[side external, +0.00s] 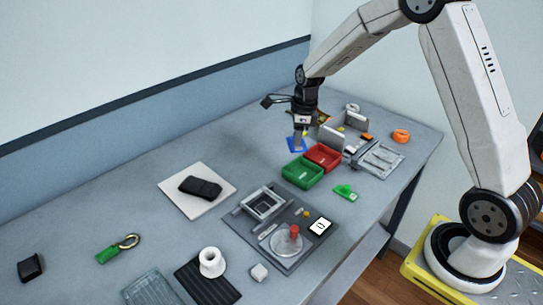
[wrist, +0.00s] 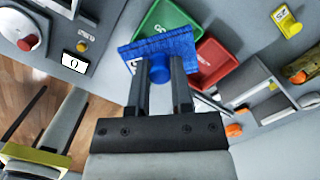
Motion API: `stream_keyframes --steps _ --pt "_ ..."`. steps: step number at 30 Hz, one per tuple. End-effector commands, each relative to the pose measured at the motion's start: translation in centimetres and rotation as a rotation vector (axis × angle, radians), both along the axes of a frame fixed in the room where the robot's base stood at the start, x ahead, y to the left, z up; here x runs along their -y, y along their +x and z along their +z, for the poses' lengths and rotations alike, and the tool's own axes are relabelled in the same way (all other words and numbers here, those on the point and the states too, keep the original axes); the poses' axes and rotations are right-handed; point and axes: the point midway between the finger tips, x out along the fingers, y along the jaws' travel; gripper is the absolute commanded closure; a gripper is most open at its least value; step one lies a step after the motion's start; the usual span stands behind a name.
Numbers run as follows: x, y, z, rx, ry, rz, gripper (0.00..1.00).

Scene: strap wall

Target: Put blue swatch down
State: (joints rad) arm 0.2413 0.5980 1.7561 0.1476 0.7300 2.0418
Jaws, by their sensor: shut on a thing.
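The blue swatch (wrist: 160,50) is a flat blue piece with a round blue knob, and my gripper (wrist: 160,78) is shut on it by the knob. In the side view the swatch (side external: 296,146) hangs under my gripper (side external: 299,136), just behind the green and red trays. It looks a little tilted there. In the wrist view the swatch covers part of the green tray (wrist: 168,22) and the red tray (wrist: 216,62). I cannot tell how high the swatch is above the table.
The green tray (side external: 302,173) and red tray (side external: 323,156) stand close in front. Light upright panels (side external: 331,138) are to the right. A white mat (side external: 170,181) with a black object lies left. Bare table (side external: 250,160) shows between the mat and the trays.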

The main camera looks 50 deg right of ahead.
Motion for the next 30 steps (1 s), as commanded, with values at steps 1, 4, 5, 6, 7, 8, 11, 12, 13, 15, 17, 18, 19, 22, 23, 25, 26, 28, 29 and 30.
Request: stream_keyframes --steps 1,4,5,6,7,8,11,12,13,15,17,18,19,22,23,25,26,28,29,30 --pt "-0.1 0.8 0.1 0.001 0.000 -0.030 1.00" --pt "-0.1 2.0 0.4 0.002 0.001 -0.089 1.00" --pt "-0.1 2.3 0.4 0.001 0.001 -0.103 1.00" --pt "-0.2 2.6 0.5 0.003 0.001 -0.119 1.00" --pt "-0.2 2.8 0.6 0.003 0.001 -0.129 1.00" --pt "-0.2 3.0 0.6 0.003 0.001 -0.138 1.00" --pt "-0.2 3.3 0.7 0.003 0.002 -0.157 1.00" --pt "-0.2 3.4 0.7 0.003 0.002 -0.160 1.00" --pt "-0.2 3.4 0.7 0.003 0.002 -0.161 1.00" --pt "-0.3 3.4 0.7 0.003 0.003 -0.163 1.00" --pt "-0.2 3.5 0.7 0.003 0.003 -0.163 1.00" --pt "-0.2 3.5 0.7 0.003 0.002 -0.162 1.00" --pt "-0.2 3.6 0.6 0.003 0.002 -0.162 1.00" --pt "-0.1 4.1 0.4 0.003 0.002 -0.162 1.00" --pt "-0.1 4.3 0.3 0.003 0.002 -0.162 1.00" --pt "0.0 4.9 0.0 0.002 0.002 -0.162 1.00" --pt "0.0 5.1 -0.1 0.002 0.002 -0.162 1.00" --pt "0.1 5.9 -0.5 0.003 0.002 -0.162 1.00" --pt "0.2 6.2 -0.6 0.003 0.002 -0.162 1.00" --pt "0.3 6.6 -0.8 0.003 0.002 -0.162 1.00"
